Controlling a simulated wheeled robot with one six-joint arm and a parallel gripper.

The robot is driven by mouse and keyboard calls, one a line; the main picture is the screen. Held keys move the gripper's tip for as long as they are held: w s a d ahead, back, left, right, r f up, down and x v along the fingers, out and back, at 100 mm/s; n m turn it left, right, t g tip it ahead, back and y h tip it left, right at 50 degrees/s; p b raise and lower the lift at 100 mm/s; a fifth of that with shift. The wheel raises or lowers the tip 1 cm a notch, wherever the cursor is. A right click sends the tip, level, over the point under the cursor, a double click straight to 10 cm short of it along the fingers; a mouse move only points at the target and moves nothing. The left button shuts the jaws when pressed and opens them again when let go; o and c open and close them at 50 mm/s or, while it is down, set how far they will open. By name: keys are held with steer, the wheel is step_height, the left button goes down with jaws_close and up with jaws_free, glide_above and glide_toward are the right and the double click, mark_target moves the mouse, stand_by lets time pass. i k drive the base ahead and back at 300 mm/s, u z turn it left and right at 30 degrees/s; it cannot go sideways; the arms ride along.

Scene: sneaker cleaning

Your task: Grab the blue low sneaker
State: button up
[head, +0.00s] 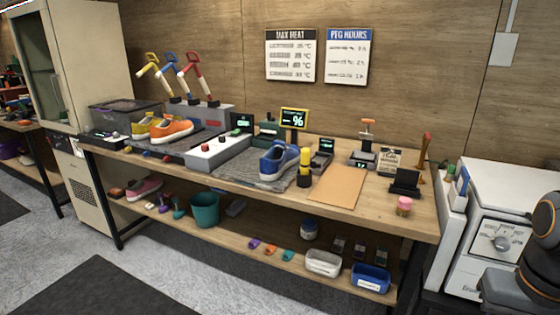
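The blue low sneaker (276,163), with a white sole, sits upright on a dark grey mat (240,170) near the middle of the long wooden workbench (330,206). A yellow-and-black upright object (305,168) stands close beside its right end. An orange sneaker (171,132) and a yellow sneaker (141,127) sit together farther left on the bench. My gripper is not in view.
A white control box (217,151) stands left of the blue sneaker, and a small percent display (294,118) rises behind it. A tan board (338,188) lies to its right. A lower shelf holds a teal bucket (205,209). Grey floor (195,280) in front is open.

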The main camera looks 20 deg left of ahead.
mark_target(279, 158)
steer(key=k, duration=0.6)
steer(key=u, duration=0.55)
steer(key=i, duration=0.45)
steer(key=u, duration=1.15)
steer(key=i, duration=1.4)
steer(key=z, duration=0.1)
